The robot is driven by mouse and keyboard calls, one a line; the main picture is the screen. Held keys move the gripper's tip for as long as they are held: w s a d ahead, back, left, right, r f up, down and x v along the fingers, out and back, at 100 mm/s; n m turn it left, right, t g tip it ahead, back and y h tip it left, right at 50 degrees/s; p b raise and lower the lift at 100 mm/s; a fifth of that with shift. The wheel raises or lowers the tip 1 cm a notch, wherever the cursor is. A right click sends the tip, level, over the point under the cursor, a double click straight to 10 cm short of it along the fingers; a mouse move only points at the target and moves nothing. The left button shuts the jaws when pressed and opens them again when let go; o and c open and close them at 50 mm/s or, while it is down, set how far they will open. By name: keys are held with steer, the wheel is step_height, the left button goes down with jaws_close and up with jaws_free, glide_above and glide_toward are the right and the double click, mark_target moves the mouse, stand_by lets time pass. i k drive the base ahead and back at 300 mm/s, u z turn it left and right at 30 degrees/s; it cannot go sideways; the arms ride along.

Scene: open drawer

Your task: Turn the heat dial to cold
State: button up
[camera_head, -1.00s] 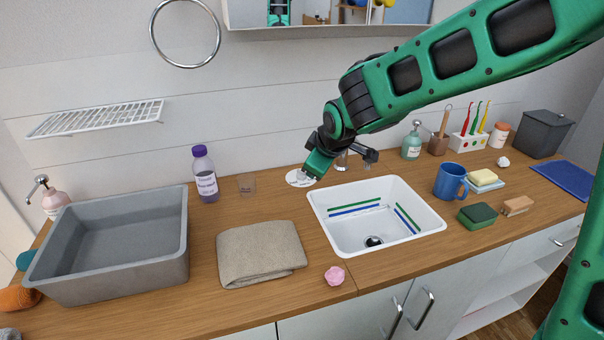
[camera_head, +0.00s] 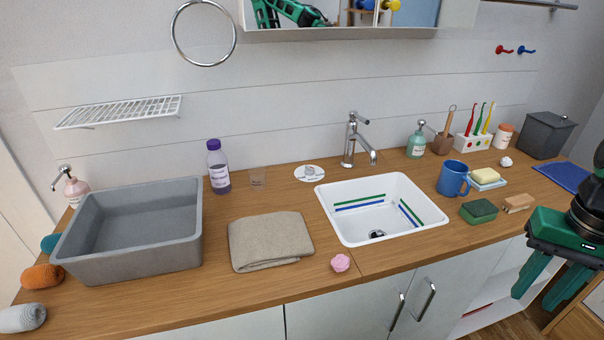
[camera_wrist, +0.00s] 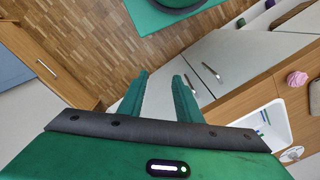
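The heat dial (camera_head: 310,173) is a white round plate with a small grey knob, lying on the wooden counter behind the sink's left corner. Its markings are too small to read. A pale round thing at the lower right of the wrist view (camera_wrist: 291,154) looks like the same dial. My gripper (camera_head: 533,298) hangs at the far right in front of the counter, well away from the dial, with its fingers pointing down. The wrist view shows the two green fingers (camera_wrist: 159,75) apart with nothing between them.
The white sink (camera_head: 336,218) and tap (camera_head: 352,140) are right of the dial. A folded towel (camera_head: 270,240) and pink object (camera_head: 340,262) lie in front. A cabinet (camera_head: 400,15) hangs above.

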mark_target(310, 171)
steer(key=k, duration=1.05)
steer(key=u, duration=0.6)
steer(key=i, duration=1.6)
steer(key=z, duration=0.5)
